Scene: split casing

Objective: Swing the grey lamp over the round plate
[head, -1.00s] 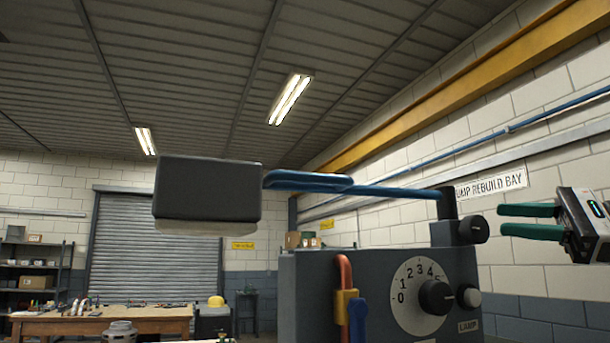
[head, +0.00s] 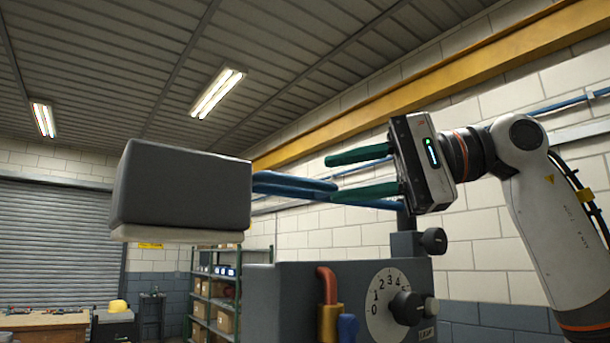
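The grey lamp has a boxy head (head: 180,190) with a pale underside, high at the left of the head view. A blue handle loop (head: 290,188) and a blue arm join it to a post (head: 404,243) on a dark grey casing (head: 280,290). My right gripper (head: 331,178) is open, its two green fingers pointing left at the loop's right end. The lower finger overlaps the blue arm in the picture; I cannot tell whether they touch. No round plate lies in view apart from the numbered dial face on the casing. My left gripper is not in view.
The casing carries a white dial (head: 385,300) with a black knob, a red pipe (head: 327,285) and a dark knob (head: 433,241) beside the post. Shelves (head: 218,295) and a workbench (head: 45,325) stand far behind. The air left of the lamp head is clear.

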